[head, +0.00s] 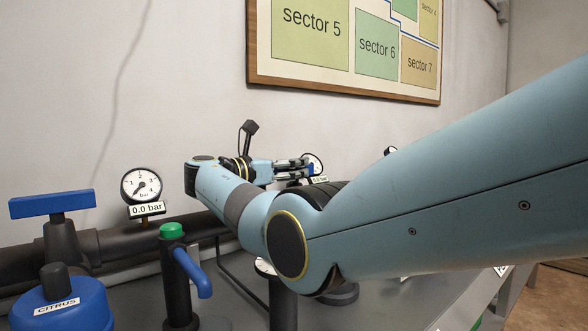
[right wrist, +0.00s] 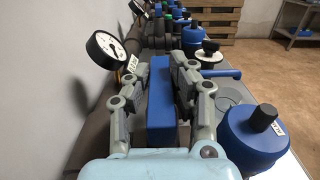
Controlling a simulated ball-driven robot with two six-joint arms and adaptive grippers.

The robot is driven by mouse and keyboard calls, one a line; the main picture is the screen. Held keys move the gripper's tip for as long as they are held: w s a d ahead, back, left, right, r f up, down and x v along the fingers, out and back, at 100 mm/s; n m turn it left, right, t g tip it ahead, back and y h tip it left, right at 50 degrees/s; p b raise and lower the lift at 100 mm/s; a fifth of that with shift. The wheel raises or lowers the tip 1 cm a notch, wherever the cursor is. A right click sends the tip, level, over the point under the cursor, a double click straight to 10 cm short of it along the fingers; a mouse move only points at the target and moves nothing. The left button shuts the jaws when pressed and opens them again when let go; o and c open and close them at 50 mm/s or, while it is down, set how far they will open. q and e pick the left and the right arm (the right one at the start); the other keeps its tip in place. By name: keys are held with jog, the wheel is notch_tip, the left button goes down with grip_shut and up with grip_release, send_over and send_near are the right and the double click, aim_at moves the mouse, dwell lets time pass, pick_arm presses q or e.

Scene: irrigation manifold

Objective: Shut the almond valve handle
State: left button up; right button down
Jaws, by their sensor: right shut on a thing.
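My right gripper (head: 303,168) is at the far end of my arm in the head view, beside a small gauge near the wall. In the right wrist view its two fingers (right wrist: 158,75) are shut on a blue bar-shaped valve handle (right wrist: 160,108), one finger on each side. The handle points lengthwise away from the wrist camera. The valve body under the handle is mostly hidden by the gripper. My left gripper is in neither view.
A blue canister (right wrist: 247,138) stands close right of the gripper; a gauge (right wrist: 103,48) is at left. In the head view, the CITRUS canister (head: 62,308), a blue valve handle (head: 51,204), a 0.0 bar gauge (head: 141,186) and a green-topped tap (head: 174,232) stand at left.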

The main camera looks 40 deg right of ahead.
jog(key=c, duration=1.2)
grip_release()
jog(key=shift+o, duration=0.2)
jog(key=a, duration=1.2)
jog(key=shift+s, duration=0.35)
pick_arm(q)
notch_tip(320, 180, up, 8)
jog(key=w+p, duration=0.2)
jog(key=p, duration=0.6)
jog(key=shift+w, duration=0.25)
pick_arm(e)
notch_tip(320, 180, up, 11)
